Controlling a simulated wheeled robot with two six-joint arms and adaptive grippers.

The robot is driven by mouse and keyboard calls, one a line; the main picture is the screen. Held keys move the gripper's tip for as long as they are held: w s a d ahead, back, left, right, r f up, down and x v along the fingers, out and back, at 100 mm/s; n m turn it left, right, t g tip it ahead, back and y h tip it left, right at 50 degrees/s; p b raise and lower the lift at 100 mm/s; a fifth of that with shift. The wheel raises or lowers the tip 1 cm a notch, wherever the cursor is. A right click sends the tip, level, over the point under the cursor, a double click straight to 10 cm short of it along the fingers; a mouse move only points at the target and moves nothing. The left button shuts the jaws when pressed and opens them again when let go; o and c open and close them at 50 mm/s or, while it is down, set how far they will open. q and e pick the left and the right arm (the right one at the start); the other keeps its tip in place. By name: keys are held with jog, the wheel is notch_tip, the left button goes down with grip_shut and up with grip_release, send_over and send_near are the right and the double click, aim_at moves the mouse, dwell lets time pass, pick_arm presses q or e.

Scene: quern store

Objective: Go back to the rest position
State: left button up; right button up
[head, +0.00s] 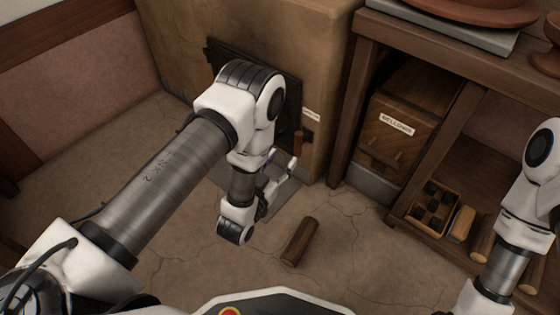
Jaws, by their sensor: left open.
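My left arm reaches in from the lower left and bends down in front of a tan, clay-like block (180,55). My left gripper (285,168) is open, beside the block's dark metal door (290,85) and low near its foot. I see nothing held between its fingers, though the wrist hides part of it. A small brown handle (297,143) shows just above the fingers; I cannot tell whether they touch it. My right arm shows at the right edge, and its gripper is out of the picture.
A short brown wooden cylinder (300,242) lies on the cracked floor right of my left wrist. A wooden bench (445,50) stands at right, with a labelled wooden box (402,125) and a divided tray (452,198) below. The floor at left is clear.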

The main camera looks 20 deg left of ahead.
pick_arm(q)
jog(key=shift+s, duration=0.25)
jog(key=s+a+r+n+g+y+p, duration=0.1)
jog(key=a+r+g+y+p, duration=0.1)
jog(key=a+r+p, duration=0.4)
jog(key=s+a+f+n+g+p, duration=0.1)
jog(key=s+f+g+p, duration=0.25)
jog(key=s+g, duration=0.75)
jog(key=s+f+g+p, duration=0.2)
jog(key=s+f+g, duration=0.3)
jog(key=s, duration=1.1)
notch_tip(320, 180, up, 38)
jog(key=p, duration=3.7)
jog(key=shift+w+f+y, duration=0.2)
jog(key=shift+y, duration=0.2)
